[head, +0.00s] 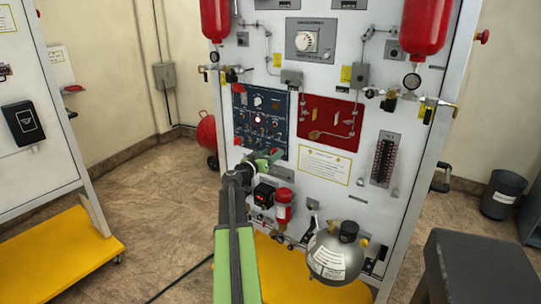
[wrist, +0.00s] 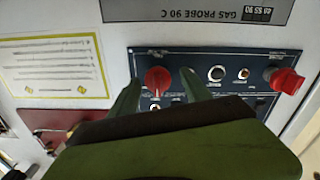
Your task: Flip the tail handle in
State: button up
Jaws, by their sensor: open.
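My gripper (wrist: 158,90) is open, with its two green fingers reaching toward the dark blue panel (wrist: 225,58). A red round knob (wrist: 157,79) on that panel shows between the fingertips; whether they touch it I cannot tell. A second red handle (wrist: 288,81) sticks out at the panel's right end in the wrist view. No label shows which part is the tail handle. In the head view my gripper (head: 268,160) is at the lower edge of the blue panel (head: 243,103). My arm hides what lies behind and below it.
The white trainer board (head: 335,80) also carries a red panel (head: 345,112), red bottles (head: 427,25) and gauges. A silver tank (head: 335,258) and a red cylinder (head: 284,207) sit low, right of my arm. A grey table (head: 480,262) stands at right. Floor is open at left.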

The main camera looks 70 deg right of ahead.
jog(key=v, duration=1.6)
jog(key=shift+a, duration=0.35)
jog(key=shift+w, duration=0.1)
